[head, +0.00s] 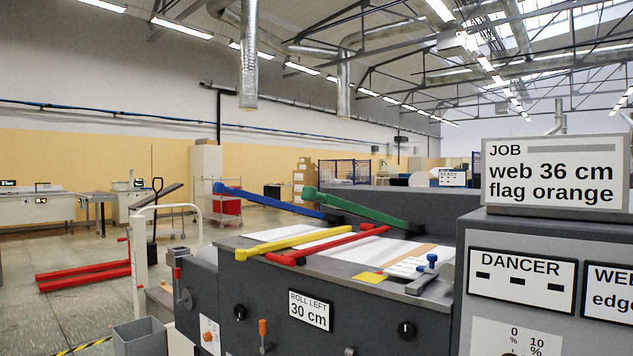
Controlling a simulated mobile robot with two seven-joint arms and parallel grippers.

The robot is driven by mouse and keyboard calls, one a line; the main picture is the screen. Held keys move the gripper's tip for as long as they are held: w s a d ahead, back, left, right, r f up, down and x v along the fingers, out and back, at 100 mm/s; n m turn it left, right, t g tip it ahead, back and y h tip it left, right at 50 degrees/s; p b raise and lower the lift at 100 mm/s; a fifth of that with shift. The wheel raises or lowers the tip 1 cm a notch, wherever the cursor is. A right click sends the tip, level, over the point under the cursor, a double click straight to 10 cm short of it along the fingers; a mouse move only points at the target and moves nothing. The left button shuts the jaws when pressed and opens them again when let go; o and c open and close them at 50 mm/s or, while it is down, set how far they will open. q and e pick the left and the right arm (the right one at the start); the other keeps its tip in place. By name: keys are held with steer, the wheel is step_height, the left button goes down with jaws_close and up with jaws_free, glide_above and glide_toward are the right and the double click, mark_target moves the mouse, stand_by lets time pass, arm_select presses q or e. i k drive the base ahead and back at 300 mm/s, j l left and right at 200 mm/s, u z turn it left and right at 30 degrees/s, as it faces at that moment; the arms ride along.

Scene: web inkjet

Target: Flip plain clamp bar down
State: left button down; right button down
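Several coloured bars are on the grey machine's top (385,270). A blue bar (272,200) and a green bar (365,209) slant upward to the left, their knobbed ends raised clear of the top. A yellow bar (290,242) and a red bar (325,244) lie low across the white web (345,252). The red bar has short stubs. I cannot tell which bar is the plain clamp bar. Neither of my grippers is in view.
A dark grey piece with blue knobs (431,260) sits near the machine's right front edge, by a yellow tag (371,278). A grey control cabinet (470,240) with a job sign (555,172) stands at right. A grey bin (140,337) stands front left.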

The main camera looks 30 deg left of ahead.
mark_target(309, 193)
steer(key=i+j+z, duration=0.2)
steer(key=j+z, duration=0.3)
steer(key=j, duration=1.2)
steer(key=k+j+z, duration=0.1)
steer(key=j+z, duration=0.35)
steer(key=j, duration=1.25)
